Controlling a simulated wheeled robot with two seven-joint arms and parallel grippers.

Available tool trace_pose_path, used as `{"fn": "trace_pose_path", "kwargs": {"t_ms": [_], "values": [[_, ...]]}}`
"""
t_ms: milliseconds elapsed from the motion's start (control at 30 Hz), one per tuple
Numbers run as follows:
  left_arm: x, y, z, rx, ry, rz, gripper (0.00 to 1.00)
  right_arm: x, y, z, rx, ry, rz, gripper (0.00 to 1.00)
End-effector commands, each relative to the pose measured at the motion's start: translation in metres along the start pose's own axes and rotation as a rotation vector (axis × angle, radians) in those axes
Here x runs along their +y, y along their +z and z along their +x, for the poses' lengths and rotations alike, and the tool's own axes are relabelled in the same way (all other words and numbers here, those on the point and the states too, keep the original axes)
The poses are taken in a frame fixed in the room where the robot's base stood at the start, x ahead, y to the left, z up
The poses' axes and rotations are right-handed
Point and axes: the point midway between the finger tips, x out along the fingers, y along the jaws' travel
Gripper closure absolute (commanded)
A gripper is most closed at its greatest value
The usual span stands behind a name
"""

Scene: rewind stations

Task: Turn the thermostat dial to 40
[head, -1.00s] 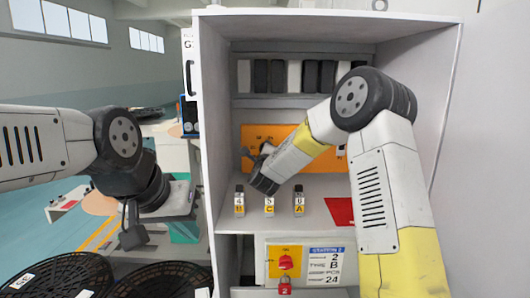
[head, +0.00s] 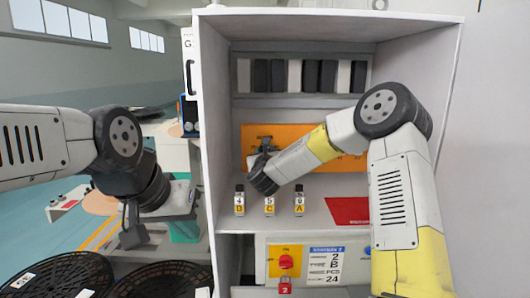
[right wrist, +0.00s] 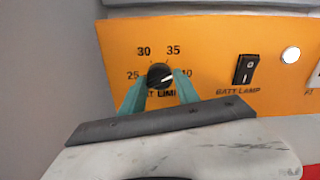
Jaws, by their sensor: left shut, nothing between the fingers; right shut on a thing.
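The thermostat dial (right wrist: 160,75) is a small black knob on an orange panel (right wrist: 205,45), labelled 25, 30, 35 and 40 around it. The 40 at its right is partly covered by a finger. A light mark on the knob points roughly right, toward the 40 side; its exact reading is unclear. My right gripper (right wrist: 160,82) is shut on the dial, a teal finger on each side. In the head view that gripper (head: 262,152) is at the panel's left part. My left gripper (head: 92,187) is shut and empty, far left of the cabinet, showing only slightly.
Three small labelled bottles (head: 269,200) stand on the shelf below my right wrist. A red plate (head: 347,211) lies to their right. The cabinet's left wall (head: 213,150) is close to the dial. Black round baskets (head: 55,275) are at lower left.

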Motion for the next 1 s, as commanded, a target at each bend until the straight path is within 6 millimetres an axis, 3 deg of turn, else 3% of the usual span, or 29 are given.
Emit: {"fn": "trace_pose_path", "kwargs": {"t_ms": [500,1000], "values": [[0.0000,0.0000,0.0000,0.000,0.000,0.000,1.00,0.0011,-0.0025,-0.0003,0.005,0.000,0.356,1.00],[0.0000,0.0000,0.0000,0.000,0.000,0.000,1.00,0.0018,-0.0017,-0.0006,0.004,0.001,0.433,1.00]]}}
